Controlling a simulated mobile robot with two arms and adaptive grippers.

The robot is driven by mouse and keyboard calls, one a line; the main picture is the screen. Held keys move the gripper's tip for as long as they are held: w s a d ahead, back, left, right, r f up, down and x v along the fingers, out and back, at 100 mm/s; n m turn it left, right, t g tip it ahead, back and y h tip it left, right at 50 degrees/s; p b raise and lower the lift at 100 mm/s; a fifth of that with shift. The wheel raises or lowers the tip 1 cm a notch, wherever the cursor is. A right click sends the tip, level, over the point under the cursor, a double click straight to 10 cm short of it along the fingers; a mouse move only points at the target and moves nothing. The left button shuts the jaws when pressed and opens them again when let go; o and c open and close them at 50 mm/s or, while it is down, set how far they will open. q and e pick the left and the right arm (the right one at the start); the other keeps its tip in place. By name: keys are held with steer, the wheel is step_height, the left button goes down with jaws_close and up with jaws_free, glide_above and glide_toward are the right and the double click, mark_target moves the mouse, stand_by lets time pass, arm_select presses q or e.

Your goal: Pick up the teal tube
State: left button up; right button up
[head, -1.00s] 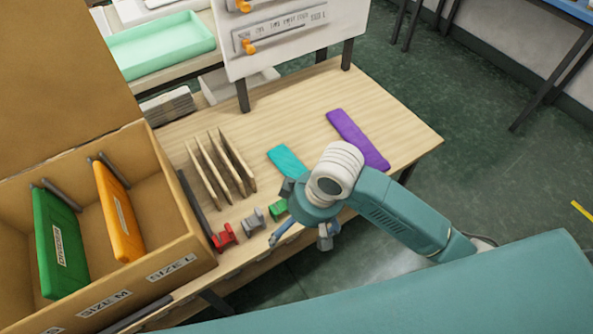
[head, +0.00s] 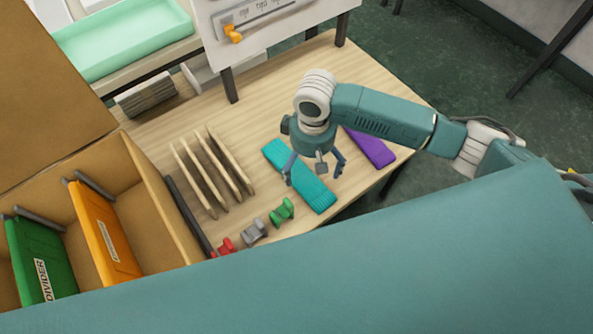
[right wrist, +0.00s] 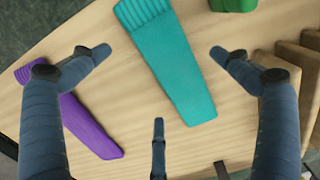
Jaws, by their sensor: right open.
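The teal tube (head: 314,191) is a flat, ribbed-ended knitted piece lying on the wooden table. My right gripper (head: 315,176) is above it in the head view, open and empty, and hides part of it. In the right wrist view the teal tube (right wrist: 172,62) lies on the table between the spread fingers of my right gripper (right wrist: 157,90). No finger is seen gripping it. My left gripper is not in view.
A purple knitted piece (head: 370,147) lies right of the teal tube. Small green (head: 282,211), grey (head: 254,231) and red (head: 226,246) clips stand near the front edge. Upright wooden slats (head: 213,172) and a cardboard box (head: 160,186) with dividers are to the left.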

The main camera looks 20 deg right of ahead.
mark_target(307, 174)
steer(key=f, duration=0.4)
steer(key=shift+w+a+f, duration=0.25)
steer(key=shift+w, duration=0.05)
steer(key=shift+f, duration=0.35)
steer(key=shift+c, duration=0.3)
steer(key=c, duration=0.9)
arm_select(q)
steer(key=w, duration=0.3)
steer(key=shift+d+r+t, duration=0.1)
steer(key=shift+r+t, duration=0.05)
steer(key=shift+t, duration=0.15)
arm_select(e)
steer(key=shift+c, duration=0.2)
